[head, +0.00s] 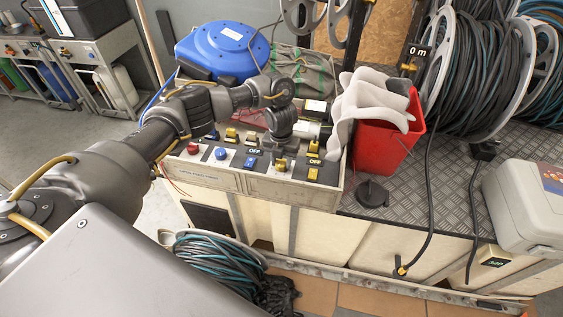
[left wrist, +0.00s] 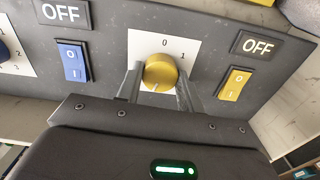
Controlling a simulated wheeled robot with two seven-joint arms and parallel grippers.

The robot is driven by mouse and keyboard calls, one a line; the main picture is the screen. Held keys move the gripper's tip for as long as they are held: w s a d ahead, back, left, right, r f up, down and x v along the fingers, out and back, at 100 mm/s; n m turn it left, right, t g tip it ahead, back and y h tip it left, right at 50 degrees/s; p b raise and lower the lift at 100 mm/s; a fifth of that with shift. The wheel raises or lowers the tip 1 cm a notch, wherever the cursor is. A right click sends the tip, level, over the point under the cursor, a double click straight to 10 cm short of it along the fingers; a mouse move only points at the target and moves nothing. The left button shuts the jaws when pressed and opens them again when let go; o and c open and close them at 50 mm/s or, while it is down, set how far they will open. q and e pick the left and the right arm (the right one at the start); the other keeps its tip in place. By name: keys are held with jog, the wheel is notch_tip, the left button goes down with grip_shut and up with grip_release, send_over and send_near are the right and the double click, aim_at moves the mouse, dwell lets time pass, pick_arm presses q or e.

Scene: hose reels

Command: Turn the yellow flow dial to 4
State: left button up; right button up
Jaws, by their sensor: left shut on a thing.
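The yellow flow dial (left wrist: 160,73) is a round knob on a white plate on the dark panel. The numbers 0 and 1 show above it; the rest of the scale is hidden by my gripper. A small mark shows on the dial's lower edge in the left wrist view. My left gripper (left wrist: 160,88) has one finger on each side of the dial and is shut on it. In the head view the dial (head: 281,166) shows low under my left gripper (head: 281,158). My right gripper is in neither view.
A blue switch (left wrist: 74,62) and a yellow switch (left wrist: 235,83) flank the dial, each below an OFF display. A blue dial (head: 221,153) and a red knob (head: 193,148) sit to the left. A red bin (head: 385,145) with a grey cloth (head: 365,100) stands right of the panel.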

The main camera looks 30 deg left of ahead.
aim_at(281, 162)
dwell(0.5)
pick_arm(q)
jog(key=o, duration=1)
jog(key=shift+r, duration=0.5)
notch_tip(281, 162, up, 10)
jog(key=p, duration=0.1)
jog(key=shift+p, duration=0.4)
jog(key=shift+f, duration=0.15)
